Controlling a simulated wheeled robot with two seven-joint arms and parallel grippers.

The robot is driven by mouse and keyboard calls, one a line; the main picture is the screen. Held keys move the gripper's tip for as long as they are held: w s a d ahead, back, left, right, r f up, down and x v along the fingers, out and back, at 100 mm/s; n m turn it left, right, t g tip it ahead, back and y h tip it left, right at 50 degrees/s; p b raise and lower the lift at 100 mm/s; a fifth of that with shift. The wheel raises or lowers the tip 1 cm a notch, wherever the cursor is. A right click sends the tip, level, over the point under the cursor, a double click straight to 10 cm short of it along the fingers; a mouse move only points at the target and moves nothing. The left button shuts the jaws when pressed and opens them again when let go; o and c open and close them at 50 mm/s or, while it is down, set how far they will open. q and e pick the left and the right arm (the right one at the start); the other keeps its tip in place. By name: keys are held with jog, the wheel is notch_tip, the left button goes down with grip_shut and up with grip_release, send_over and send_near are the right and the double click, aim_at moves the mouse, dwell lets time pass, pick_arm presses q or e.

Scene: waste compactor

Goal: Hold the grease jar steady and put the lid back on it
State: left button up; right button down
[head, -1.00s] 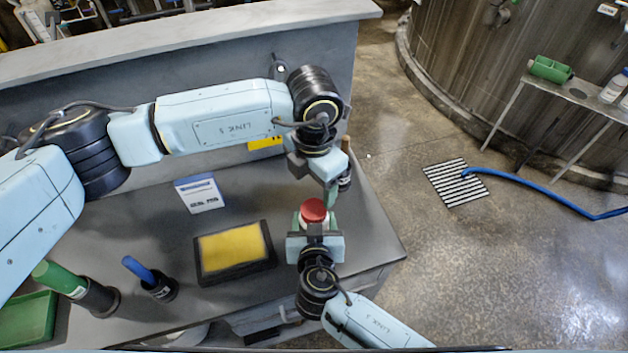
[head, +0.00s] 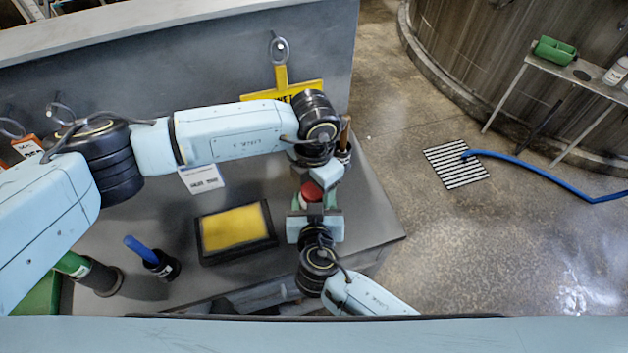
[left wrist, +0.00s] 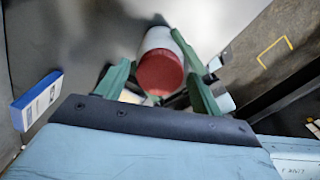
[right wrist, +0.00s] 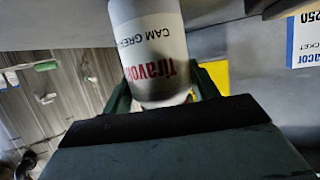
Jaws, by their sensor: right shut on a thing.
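The grease jar (right wrist: 150,45) is white with a "CAM GREASE" label. My right gripper (head: 314,214) is shut on its body, one green finger each side in the right wrist view. The red lid (head: 312,193) sits at the jar's top; in the left wrist view the lid (left wrist: 160,73) is on the end of the white body. Whether it is fully seated I cannot tell. My left gripper (left wrist: 157,80) is open, with a green finger on each side of the lid. In the head view my left wrist partly hides the jar's top.
A black tray (head: 207,257) with a yellow pad lies left of the jar. A blue-handled tool (head: 141,249) stands in a black holder. A white and blue box (head: 203,179) is behind the tray. A yellow sign (head: 262,96) hangs on the wall. The counter's right edge is close.

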pick_arm(q)
jog(key=c, duration=1)
jog(key=o, duration=1.2)
jog(key=shift+c, duration=0.2)
notch_tip(320, 180, up, 12)
pick_arm(e)
jog(key=shift+c, duration=1.6)
grip_release()
jog(key=shift+s, duration=0.1)
pick_arm(q)
jog(key=shift+f+b, duration=0.7)
jog(key=shift+b, duration=0.05)
pick_arm(e)
jog(key=v, duration=1.3)
